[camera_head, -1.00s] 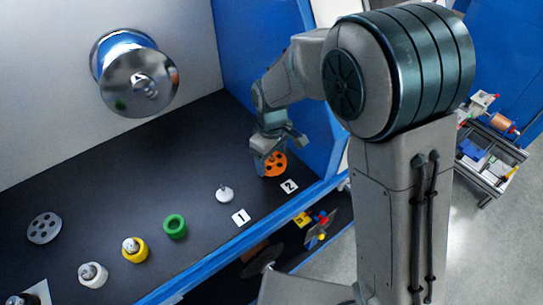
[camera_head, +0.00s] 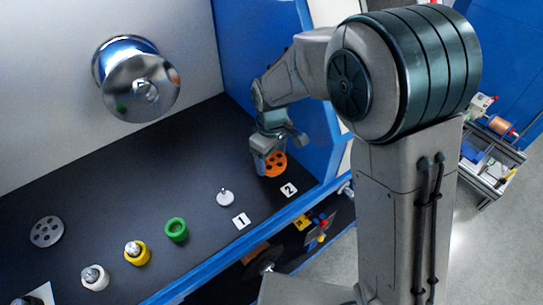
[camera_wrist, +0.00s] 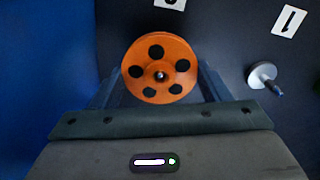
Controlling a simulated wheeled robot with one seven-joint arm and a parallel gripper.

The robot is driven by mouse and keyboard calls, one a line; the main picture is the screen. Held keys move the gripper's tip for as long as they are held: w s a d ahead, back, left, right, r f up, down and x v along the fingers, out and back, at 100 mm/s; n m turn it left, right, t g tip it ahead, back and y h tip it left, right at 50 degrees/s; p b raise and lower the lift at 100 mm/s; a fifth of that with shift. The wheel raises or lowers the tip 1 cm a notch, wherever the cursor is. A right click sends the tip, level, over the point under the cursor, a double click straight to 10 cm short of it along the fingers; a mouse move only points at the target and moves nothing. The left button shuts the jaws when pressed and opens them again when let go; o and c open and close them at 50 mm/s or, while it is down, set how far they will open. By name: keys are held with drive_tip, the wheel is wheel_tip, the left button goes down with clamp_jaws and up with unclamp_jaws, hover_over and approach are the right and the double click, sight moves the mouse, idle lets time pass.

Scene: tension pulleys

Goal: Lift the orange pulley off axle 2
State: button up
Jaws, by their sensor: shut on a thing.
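The orange pulley (camera_head: 275,164) is a disc with several dark holes, near the label 2 on the black table. In the wrist view the pulley (camera_wrist: 158,68) faces the camera, with the tip of a metal axle (camera_wrist: 160,76) showing in its centre hole. My gripper (camera_head: 268,160) points down at it; in the wrist view its fingers (camera_wrist: 158,88) are on either side of the pulley, shut on its rim. The pulley hides the lower part of the axle, and I cannot tell how high it sits on it.
Label 1 (camera_head: 241,221) lies by a bare axle on a white base (camera_head: 225,198). A blue wall (camera_wrist: 45,80) is close beside my gripper.

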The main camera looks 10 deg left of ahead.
drive_tip(key=shift+r+p, duration=0.55)
drive_tip(key=shift+r, duration=0.35)
drive_tip(key=shift+r+p, duration=0.75)
drive_tip(key=shift+r, duration=0.35)
